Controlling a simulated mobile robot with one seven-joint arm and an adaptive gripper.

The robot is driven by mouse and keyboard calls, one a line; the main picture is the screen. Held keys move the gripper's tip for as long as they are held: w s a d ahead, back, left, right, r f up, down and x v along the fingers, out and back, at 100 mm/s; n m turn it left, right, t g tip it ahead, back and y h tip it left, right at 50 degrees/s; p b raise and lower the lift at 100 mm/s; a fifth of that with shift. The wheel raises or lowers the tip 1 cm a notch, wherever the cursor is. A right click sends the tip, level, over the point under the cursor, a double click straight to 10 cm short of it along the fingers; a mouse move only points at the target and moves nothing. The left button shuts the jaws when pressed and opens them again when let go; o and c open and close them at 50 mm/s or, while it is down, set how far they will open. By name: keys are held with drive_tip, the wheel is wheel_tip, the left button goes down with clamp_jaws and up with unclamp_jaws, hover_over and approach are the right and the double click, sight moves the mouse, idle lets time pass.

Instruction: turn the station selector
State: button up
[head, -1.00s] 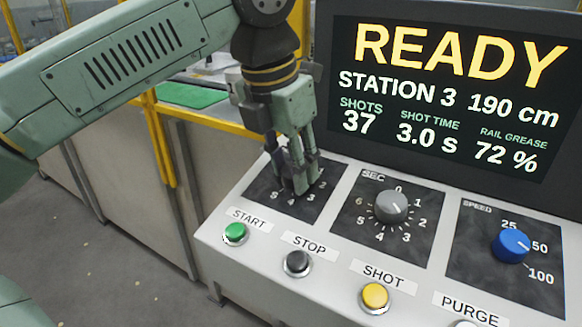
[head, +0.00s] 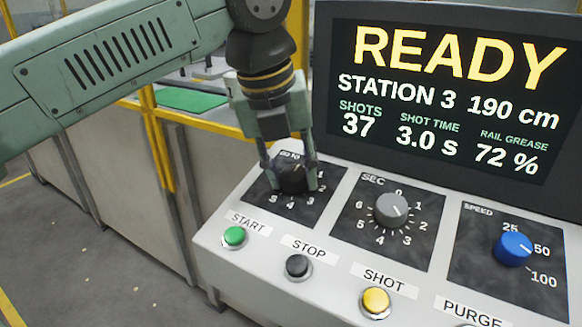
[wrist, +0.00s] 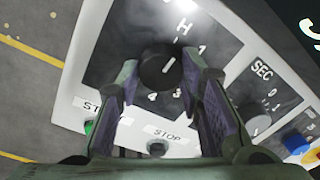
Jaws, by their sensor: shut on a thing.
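The station selector is a black round knob (head: 291,177) on the leftmost dark plate of the console, with numbers around it. In the wrist view the knob (wrist: 160,67) shows a short white pointer line slanting up and to the right, roughly between the H and the 1. My gripper (head: 291,185) reaches down from above, with one finger on each side of the knob. It is shut on the knob; the fingers hide parts of the knob's sides and of the dial. The screen (head: 447,95) reads READY, STATION 3, 190 cm.
To the right are a grey SEC knob (head: 391,209) and a blue SPEED knob (head: 512,247). In front are the green START (head: 234,236), black STOP (head: 297,265) and yellow SHOT (head: 376,301) buttons. A yellow rail (head: 158,140) stands behind on the left.

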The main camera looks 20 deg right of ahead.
idle(0.3)
drive_tip(key=o, duration=1.2)
drive_tip(key=shift+c, duration=0.2)
drive_tip(key=v, duration=1.2)
drive_tip(key=shift+s, duration=0.1)
